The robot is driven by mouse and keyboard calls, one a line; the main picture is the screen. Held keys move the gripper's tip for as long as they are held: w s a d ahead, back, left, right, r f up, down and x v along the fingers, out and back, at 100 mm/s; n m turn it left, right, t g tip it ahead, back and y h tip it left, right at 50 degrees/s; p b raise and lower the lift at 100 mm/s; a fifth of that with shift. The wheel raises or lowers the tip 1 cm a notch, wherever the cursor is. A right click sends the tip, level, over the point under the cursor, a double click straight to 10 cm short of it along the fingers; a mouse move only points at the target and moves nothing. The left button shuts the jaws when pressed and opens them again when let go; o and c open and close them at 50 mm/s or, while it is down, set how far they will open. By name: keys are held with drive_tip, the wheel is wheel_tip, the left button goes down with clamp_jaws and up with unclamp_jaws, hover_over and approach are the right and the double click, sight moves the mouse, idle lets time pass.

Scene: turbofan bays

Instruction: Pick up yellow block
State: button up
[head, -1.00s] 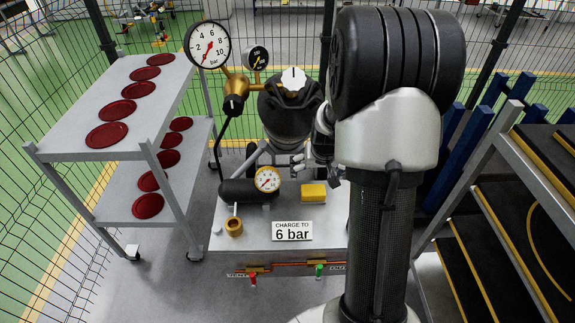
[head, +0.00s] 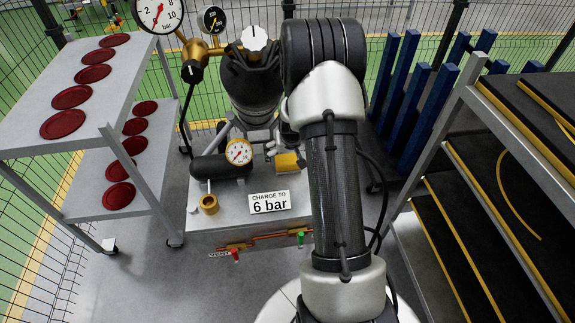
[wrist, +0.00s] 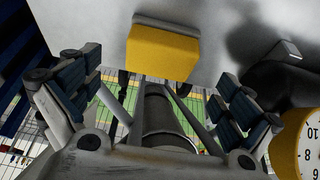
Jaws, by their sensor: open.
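The yellow block (head: 287,163) sits on the grey bench top, right of a small gauge and above the "CHARGE TO 6 bar" sign. In the wrist view the yellow block (wrist: 162,53) is at top centre, with a grey strip along its upper edge. My gripper (wrist: 160,88) shows there with its two blue-padded fingers spread wide, one on each side below the block, with nothing between them. In the head view my gripper (head: 281,143) is just behind and above the block, partly hidden by my arm. Contact with the block cannot be told.
The bench (head: 230,222) carries a dark cylinder with a gauge (head: 239,152), a brass fitting (head: 209,204) and the sign (head: 269,201). A black tank (head: 252,85) stands behind. A shelf with red discs (head: 72,97) is left, a black-mat rack (head: 480,230) right.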

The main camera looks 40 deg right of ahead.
sight(287, 159)
drive_tip(key=b+x, duration=0.1)
drive_tip(key=x, duration=0.4)
drive_tip(key=shift+s, duration=0.1)
drive_tip(key=c, duration=1.4)
drive_tip(key=shift+r, duration=0.1)
